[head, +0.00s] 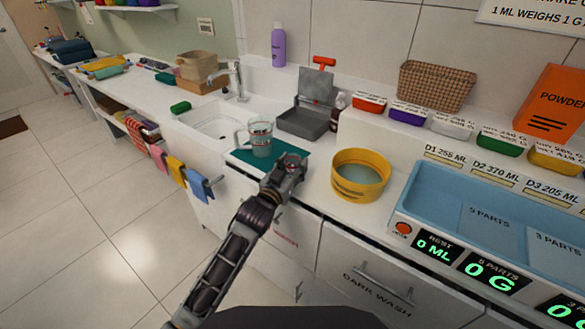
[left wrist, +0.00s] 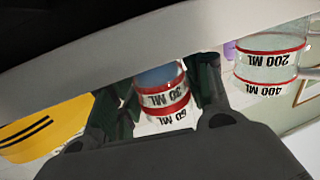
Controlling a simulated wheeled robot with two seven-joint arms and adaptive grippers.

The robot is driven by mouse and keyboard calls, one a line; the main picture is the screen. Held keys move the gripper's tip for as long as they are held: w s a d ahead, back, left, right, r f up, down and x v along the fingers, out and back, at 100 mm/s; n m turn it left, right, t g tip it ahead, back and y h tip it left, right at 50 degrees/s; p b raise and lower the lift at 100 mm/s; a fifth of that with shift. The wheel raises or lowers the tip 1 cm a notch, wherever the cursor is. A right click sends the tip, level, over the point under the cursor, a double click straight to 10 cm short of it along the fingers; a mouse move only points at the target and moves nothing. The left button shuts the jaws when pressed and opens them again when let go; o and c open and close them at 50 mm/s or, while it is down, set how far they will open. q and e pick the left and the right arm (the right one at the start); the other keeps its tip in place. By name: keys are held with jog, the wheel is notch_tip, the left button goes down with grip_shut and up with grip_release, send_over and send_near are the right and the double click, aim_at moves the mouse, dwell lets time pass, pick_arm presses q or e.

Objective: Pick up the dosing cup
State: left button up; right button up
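The dosing cup is a small clear cup with red bands and 30 ML and 60 ML marks. In the left wrist view the dosing cup (left wrist: 163,98) is between the dark fingers of my left gripper (left wrist: 168,90), which close in against both its sides. In the head view the left gripper (head: 291,163) is over the front right part of the teal mat (head: 243,157), and only a little of the cup's red shows there. Whether the cup's base touches the mat is hidden. My right gripper is not in view.
A clear measuring jug (head: 260,138) stands on the mat just behind the left gripper; it also shows in the left wrist view (left wrist: 268,68). A yellow tub (head: 361,192) stands close on the right. A grey open box (head: 305,122) is behind, and the sink (head: 212,124) lies left.

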pick_arm(q)
jog(key=c, duration=0.5)
jog(key=shift+r, duration=0.15)
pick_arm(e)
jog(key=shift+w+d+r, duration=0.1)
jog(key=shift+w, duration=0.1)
pick_arm(q)
jog(key=shift+r, duration=0.5)
notch_tip(320, 180, up, 9)
jog(key=p, duration=0.1)
jog(key=shift+p, duration=0.35)
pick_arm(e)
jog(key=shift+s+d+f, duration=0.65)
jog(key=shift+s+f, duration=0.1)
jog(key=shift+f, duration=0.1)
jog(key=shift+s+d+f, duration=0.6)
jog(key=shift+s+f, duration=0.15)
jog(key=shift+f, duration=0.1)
pick_arm(q)
jog(key=shift+f, duration=0.1)
